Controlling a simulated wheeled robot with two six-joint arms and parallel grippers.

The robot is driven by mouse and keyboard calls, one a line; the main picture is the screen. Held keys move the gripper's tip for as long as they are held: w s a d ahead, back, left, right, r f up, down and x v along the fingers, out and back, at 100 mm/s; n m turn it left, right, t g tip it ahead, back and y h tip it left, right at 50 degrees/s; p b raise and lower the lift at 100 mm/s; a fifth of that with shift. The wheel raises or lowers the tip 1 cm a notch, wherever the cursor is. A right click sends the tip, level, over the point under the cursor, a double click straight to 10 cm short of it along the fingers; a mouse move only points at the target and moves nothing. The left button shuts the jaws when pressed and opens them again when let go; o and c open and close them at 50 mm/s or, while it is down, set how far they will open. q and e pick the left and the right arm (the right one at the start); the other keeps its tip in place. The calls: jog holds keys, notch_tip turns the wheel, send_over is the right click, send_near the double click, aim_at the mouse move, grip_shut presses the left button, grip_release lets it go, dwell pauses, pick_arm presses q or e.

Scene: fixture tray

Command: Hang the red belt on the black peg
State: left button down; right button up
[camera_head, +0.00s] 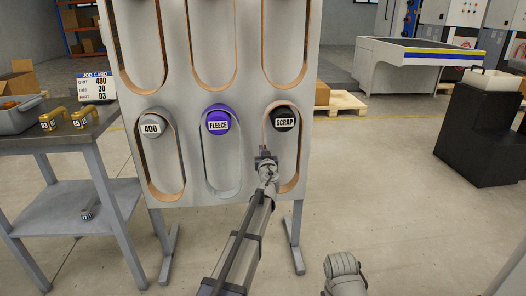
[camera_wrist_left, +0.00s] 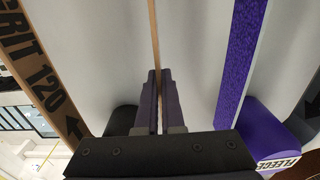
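The black peg (camera_head: 285,119), labelled SCRAP, is at the lower right of the grey board. A long belt loop with tan edges (camera_head: 301,150) hangs around it. I cannot make out a clearly red belt in either view. My left gripper (camera_head: 264,153) is at the left strand of this loop, a little below the peg. In the left wrist view my left gripper (camera_wrist_left: 155,100) has its fingers closed on a thin tan strip (camera_wrist_left: 154,35), seen edge on. Part of my right arm shows at the bottom of the head view, but its gripper does not.
A purple FLEECE peg (camera_head: 217,119) and a grey 400 peg (camera_head: 151,124) carry neighbouring loops. More loops hang above. A metal table (camera_head: 95,132) with brass parts and a job card (camera_head: 96,86) stands left.

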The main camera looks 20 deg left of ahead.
pick_arm(q)
jog(key=shift+f+b, duration=0.4)
jog(key=shift+b, duration=0.05)
jog(key=c, duration=1)
grip_release()
jog(key=shift+o, duration=0.4)
jog(key=shift+o, duration=1)
